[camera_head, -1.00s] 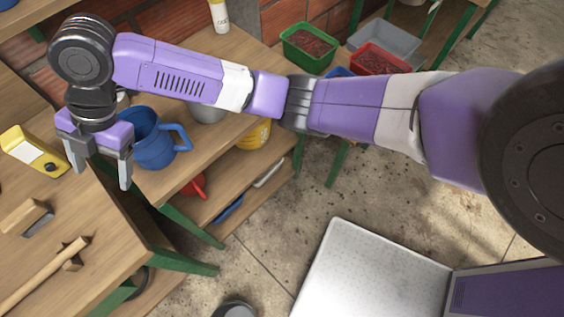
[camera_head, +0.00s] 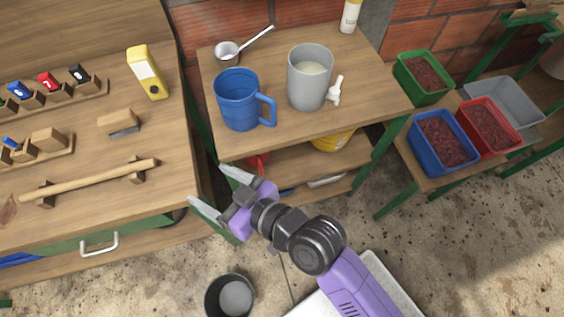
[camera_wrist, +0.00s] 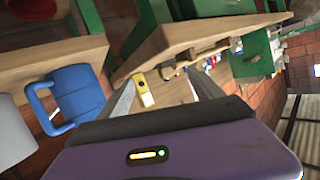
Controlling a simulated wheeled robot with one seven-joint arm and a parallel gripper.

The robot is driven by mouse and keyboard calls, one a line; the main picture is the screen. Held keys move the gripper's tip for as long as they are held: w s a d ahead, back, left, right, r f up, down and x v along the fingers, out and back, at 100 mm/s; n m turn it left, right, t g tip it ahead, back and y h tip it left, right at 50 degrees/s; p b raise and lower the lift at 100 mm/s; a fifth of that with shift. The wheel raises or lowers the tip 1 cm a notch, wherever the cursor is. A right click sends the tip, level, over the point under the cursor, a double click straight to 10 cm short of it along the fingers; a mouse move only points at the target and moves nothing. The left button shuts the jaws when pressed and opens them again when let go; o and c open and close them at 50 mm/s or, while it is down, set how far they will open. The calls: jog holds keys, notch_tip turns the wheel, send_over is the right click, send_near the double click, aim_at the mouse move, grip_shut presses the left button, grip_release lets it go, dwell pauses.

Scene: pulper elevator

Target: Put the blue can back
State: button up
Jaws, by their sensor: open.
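The blue can (camera_head: 238,99) is a mug-like vessel with a side handle. It stands upright on the wooden shelf table (camera_head: 283,125), left of a grey can with pale contents. In the wrist view the blue can (camera_wrist: 75,95) shows at the left, outside my jaws. My gripper (camera_head: 206,189) is open and empty, in front of and below the table's front edge, near the gap between the table and the workbench. It is apart from the blue can. In the wrist view my gripper's fingers (camera_wrist: 160,97) are spread.
Red, blue (camera_head: 416,152) and green bins stand at right. A dark bucket (camera_head: 230,297) is on the floor.

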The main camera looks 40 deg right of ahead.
jog(key=s+d+f+m+h, duration=0.1)
jog(key=s+d+m+h, duration=0.25)
jog(key=s+d, duration=0.85)
jog(key=s+d+r+h, duration=0.1)
jog(key=s+d+r, duration=0.1)
jog(key=s, duration=0.4)
jog(key=s+d+r+t+h, duration=0.1)
jog(key=s+d+r, duration=0.2)
jog(key=s, duration=0.3)
jog(key=shift+s+r+n+t, duration=0.15)
jog(key=shift+r+n+t, duration=0.25)
jog(key=shift+r, duration=0.45)
